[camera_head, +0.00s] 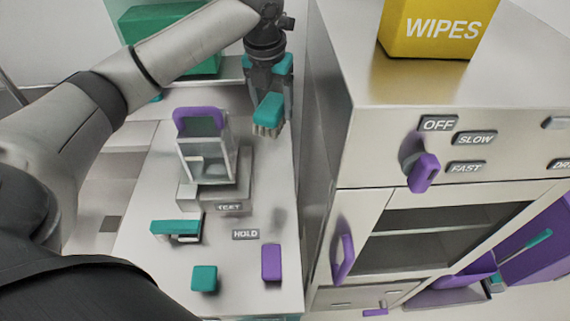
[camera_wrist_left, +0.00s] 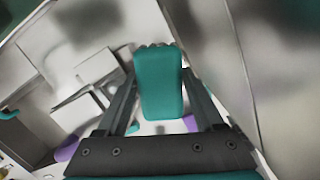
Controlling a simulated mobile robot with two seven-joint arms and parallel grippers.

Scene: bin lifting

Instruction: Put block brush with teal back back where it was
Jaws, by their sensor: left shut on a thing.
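The block brush with the teal back (camera_head: 269,110) hangs from my left gripper (camera_head: 268,95), bristles down, above the far right part of the grey worktop (camera_head: 270,200). The left gripper is shut on it. In the left wrist view the brush (camera_wrist_left: 160,85) sits between the two dark fingers (camera_wrist_left: 160,95), its teal back facing the camera. My right gripper is not in view.
A grey device with a purple handle (camera_head: 200,118) stands left of the brush. Nearer are a teal block (camera_head: 204,279), a purple block (camera_head: 271,262) and a HOLD label (camera_head: 245,234). A steel cabinet (camera_head: 330,120) rises close on the right, bearing a yellow WIPES box (camera_head: 437,28). A green box (camera_head: 170,35) stands behind.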

